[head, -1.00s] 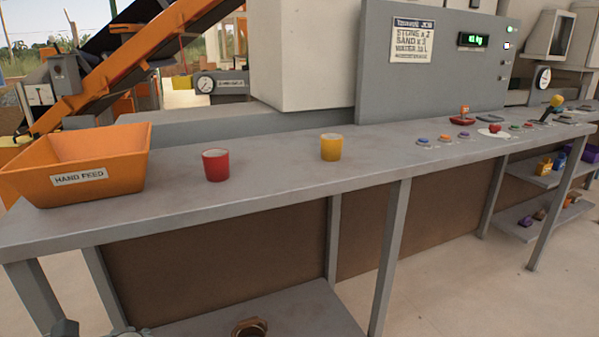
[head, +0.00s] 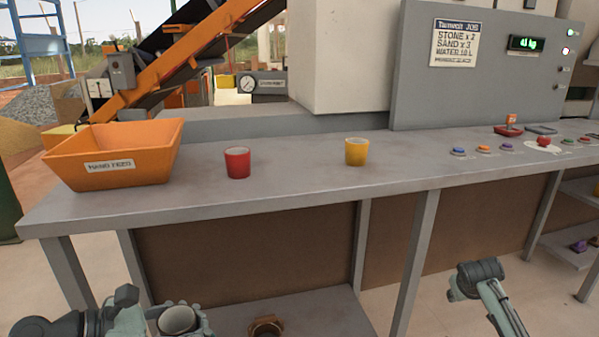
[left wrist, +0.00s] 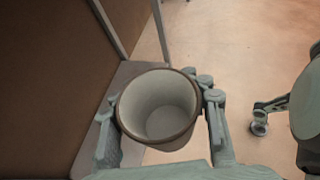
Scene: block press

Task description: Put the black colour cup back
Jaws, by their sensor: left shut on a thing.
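My left gripper (head: 178,329) is low at the left in the head view, in front of the table and below its top. It is shut on a cup (head: 177,320) with a pale inside and a dark rim; its outer side is mostly hidden, so its colour is unclear. In the left wrist view the cup (left wrist: 158,108) sits between the two fingers (left wrist: 165,128), its open mouth towards the camera, and it looks empty. A red cup (head: 237,163) and a yellow cup (head: 357,152) stand upright, apart, on the tabletop.
The grey table (head: 300,185) has free room between and around the two cups. An orange hand feed bin (head: 115,155) stands at its left end. Buttons and a red control (head: 508,130) are at the right. A brown ring-shaped part (head: 266,328) lies on the low shelf.

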